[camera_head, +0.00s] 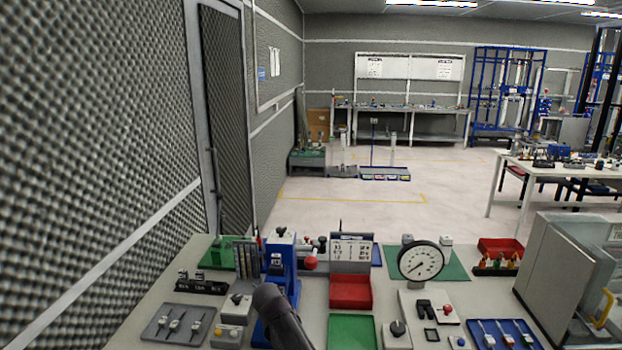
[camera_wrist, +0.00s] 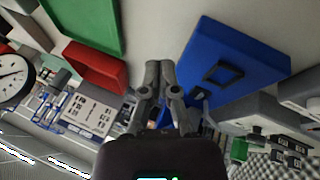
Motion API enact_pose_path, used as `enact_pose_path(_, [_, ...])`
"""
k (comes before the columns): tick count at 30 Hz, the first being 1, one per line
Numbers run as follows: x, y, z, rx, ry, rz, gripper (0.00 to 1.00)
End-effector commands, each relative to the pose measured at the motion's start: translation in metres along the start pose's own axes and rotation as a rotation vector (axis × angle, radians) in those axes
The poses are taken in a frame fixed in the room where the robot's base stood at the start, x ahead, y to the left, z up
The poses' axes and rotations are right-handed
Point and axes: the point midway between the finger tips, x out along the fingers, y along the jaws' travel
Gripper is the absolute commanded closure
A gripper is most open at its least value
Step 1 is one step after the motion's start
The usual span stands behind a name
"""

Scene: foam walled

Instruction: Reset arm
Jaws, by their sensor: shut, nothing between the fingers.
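My gripper (camera_wrist: 160,70) is in the wrist view, its two dark grey fingers closed together with nothing between them. It is over the workbench, between a blue device (camera_wrist: 240,62) and a red bin (camera_wrist: 92,62). The fingertips look apart from both, though the exact gap is hard to judge. In the head view a dark part of my arm reaches up from the lower edge in front of the blue device (camera_head: 281,252) and hides its lower part. I cannot make out the fingers there.
A textured wall stands close on the left. Open floor lies behind the bench.

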Motion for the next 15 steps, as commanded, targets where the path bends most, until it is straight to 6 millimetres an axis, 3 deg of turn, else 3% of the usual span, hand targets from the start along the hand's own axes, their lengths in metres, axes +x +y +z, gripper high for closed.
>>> enact_pose_path(3, [0.012, 0.035, 0.028, 0.03, -0.06, -0.033, 1.0])
enact_pose_path(15, [0.034, 0.118, 0.112, 0.115, -0.222, -0.18, 1.0])
